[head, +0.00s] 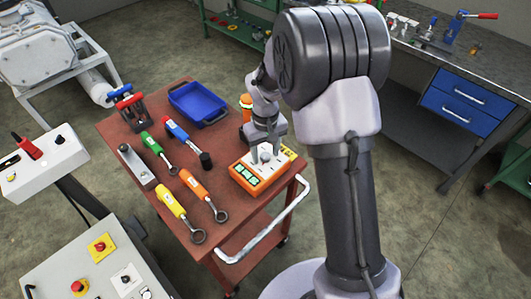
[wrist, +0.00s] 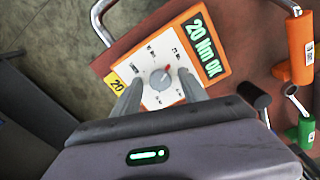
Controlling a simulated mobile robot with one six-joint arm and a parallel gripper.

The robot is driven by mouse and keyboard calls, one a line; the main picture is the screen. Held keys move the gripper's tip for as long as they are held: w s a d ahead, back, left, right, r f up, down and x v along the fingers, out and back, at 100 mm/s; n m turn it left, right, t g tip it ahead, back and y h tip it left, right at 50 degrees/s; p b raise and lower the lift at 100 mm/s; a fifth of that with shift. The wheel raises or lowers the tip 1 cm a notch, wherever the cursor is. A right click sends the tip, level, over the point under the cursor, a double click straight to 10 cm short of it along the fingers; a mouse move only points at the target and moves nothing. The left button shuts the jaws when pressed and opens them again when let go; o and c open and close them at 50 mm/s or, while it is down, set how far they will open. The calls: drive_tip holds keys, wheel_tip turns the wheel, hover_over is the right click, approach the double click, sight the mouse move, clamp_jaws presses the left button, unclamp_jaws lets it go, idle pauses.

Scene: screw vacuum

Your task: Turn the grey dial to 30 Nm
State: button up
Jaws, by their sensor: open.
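The orange torque box (wrist: 201,28) stands on the red cart, also seen in the head view (head: 255,187). The grey dial (wrist: 158,80) sits on the white panel, with a red pointer toward the upper right in the wrist view. The small marks around it are too small to read. My gripper (wrist: 159,76) is open, with its fingers on either side of the dial. Whether they touch it I cannot tell. In the head view my gripper (head: 265,155) hides the dial.
A control console (head: 60,270) stands at left.

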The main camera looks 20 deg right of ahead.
clamp_jaws()
drive_tip(key=shift+m, duration=0.3)
drive_tip(key=m, duration=0.4)
drive_tip(key=shift+m, duration=0.3)
drive_tip(key=shift+m+b, duration=0.35)
drive_tip(key=shift+m, duration=1.85)
unclamp_jaws()
